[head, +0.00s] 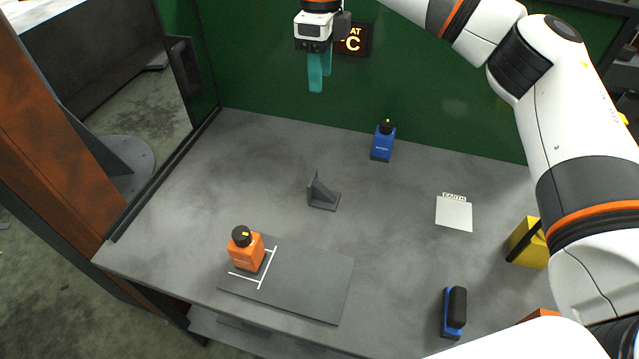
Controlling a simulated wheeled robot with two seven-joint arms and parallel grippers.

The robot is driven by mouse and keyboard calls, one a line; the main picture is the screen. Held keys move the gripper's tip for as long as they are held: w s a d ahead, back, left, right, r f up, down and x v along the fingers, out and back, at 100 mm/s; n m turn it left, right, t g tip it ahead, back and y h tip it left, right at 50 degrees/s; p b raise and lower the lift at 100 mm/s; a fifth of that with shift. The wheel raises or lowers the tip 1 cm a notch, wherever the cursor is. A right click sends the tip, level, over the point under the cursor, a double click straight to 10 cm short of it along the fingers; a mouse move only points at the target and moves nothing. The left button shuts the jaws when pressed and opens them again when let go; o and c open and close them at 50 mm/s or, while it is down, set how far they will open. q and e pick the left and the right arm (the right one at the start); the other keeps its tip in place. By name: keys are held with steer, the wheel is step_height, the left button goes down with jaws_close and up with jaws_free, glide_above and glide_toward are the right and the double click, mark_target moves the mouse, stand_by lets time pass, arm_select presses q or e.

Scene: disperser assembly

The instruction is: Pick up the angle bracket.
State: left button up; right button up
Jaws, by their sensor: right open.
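The angle bracket (320,193) is a dark grey part with a flat base and an upright, ribbed plate. It stands on the grey table near its middle. My right gripper (318,80), with teal fingers, hangs high over the back of the table in front of the green wall. It is open and empty, above and apart from the bracket. The fingers overlap in this view, so the gap between them is hard to see. My left gripper is not in view.
A white square labelled EARTH (454,214), a blue-black item (454,312) and a yellow block (527,245) are at right.

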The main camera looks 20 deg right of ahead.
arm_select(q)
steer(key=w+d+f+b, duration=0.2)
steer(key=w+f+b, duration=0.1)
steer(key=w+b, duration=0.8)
arm_select(e)
glide_above(320, 186)
step_height(320, 186, down, 12)
step_height(320, 186, down, 13)
steer(key=b, duration=0.8)
steer(key=shift+f, duration=0.15)
step_height(320, 186, down, 6)
steer(key=shift+b, duration=0.55)
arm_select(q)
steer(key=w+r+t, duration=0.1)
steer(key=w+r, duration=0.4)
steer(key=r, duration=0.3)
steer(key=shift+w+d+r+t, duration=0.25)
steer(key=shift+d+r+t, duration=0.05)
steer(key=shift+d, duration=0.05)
arm_select(e)
steer(key=shift+c, duration=0.4)
jaws_close()
